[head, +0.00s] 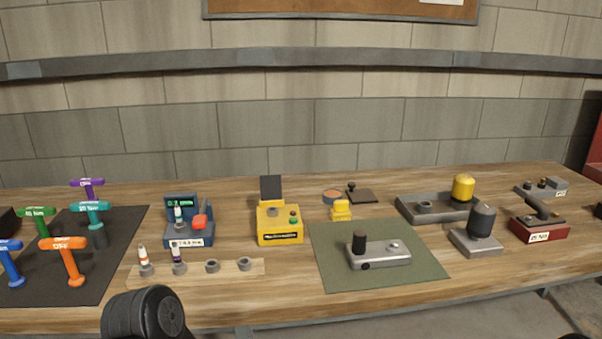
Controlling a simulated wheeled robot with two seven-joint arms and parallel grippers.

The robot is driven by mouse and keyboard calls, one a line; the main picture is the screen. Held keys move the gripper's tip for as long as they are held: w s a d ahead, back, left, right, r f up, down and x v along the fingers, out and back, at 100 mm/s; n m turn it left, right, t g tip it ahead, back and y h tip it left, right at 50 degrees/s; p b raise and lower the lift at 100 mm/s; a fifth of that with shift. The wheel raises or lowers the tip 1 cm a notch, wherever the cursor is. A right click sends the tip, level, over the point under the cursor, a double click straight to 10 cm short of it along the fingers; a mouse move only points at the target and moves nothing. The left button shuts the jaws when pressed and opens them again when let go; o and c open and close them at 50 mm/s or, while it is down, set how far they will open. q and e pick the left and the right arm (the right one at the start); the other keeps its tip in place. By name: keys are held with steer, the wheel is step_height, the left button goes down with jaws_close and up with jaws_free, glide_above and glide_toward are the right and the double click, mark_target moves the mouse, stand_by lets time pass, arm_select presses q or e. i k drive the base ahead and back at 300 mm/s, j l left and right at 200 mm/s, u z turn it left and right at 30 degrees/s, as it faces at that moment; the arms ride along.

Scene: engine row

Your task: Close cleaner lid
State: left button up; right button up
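The yellow box (279,228), which looks like the cleaner, stands near the middle of the bench. A black rounded part of my own arm shows at the bottom left, well in front of the box. No gripper fingers are in view, and nothing touches the lid.
A blue tester (189,233) stands left of the yellow box, behind a wooden strip (228,267) with plugs and sockets. A green mat (330,268) with a grey metal block (380,256) lies to the right. Several coloured T-handles stand on a dark mat (122,224) at the left.

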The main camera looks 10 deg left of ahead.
mark_target(270, 184)
steer(key=i+l, duration=0.55)
steer(key=l, duration=0.15)
steer(key=i+l, duration=0.55)
steer(key=l, duration=0.2)
steer(key=z, duration=0.05)
